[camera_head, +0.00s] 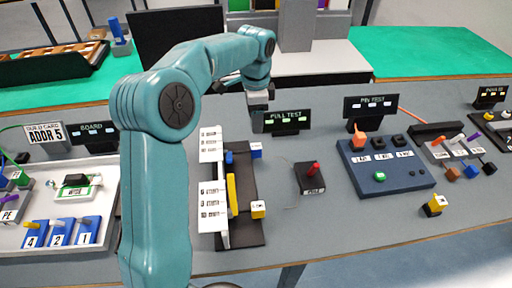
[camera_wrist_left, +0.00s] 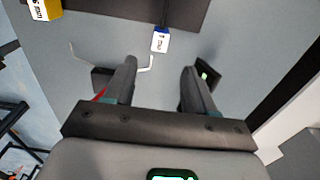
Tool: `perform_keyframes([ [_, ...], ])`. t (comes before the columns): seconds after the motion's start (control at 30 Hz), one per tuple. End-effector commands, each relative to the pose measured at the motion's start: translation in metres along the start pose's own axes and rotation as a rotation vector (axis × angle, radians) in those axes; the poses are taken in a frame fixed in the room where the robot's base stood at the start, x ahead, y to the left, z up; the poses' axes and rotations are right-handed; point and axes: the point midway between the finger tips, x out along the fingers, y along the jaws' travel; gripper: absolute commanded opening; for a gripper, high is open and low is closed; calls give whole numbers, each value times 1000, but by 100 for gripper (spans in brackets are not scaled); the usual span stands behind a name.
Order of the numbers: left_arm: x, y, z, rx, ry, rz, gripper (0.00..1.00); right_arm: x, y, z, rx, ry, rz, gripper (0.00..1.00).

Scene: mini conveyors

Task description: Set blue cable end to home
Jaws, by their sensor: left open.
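The blue cable end (camera_head: 256,150), a small white block with blue on it, sits at the right edge of the black board (camera_head: 248,232). In the left wrist view the blue cable end (camera_wrist_left: 160,41) lies beyond the fingertips, roughly centred between them and apart from them. My left gripper (camera_head: 258,98) hangs above and behind that board; in the left wrist view the gripper (camera_wrist_left: 159,72) has its fingers spread with nothing between them. A yellow cable end (camera_head: 258,209) sits lower on the board's right edge. My right gripper is not in view.
A white labelled strip (camera_head: 212,190) runs along the board's left side. A FULL TEST display (camera_head: 286,120) stands close by the left gripper. A small black box with a red knob (camera_head: 311,177) is to the right, then a blue panel (camera_head: 385,182).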

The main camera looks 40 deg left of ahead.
Motion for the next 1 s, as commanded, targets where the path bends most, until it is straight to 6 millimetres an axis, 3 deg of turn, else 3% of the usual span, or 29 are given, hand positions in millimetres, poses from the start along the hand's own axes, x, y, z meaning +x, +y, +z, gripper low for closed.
perform_keyframes([
  [0.2, 56, 1, 0, 1, -3, 6, 55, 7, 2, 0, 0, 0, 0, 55],
  [0.5, 114, -2, -1, 1, -2, 3, 55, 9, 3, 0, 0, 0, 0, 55],
  [0.7, 128, -3, -1, 0, -1, 1, 55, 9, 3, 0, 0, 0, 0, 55],
  [0.97, 129, -3, -1, 0, 0, 0, 55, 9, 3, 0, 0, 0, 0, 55],
  [1.0, 129, -3, -1, 0, 0, 0, 46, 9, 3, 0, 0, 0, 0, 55],
])
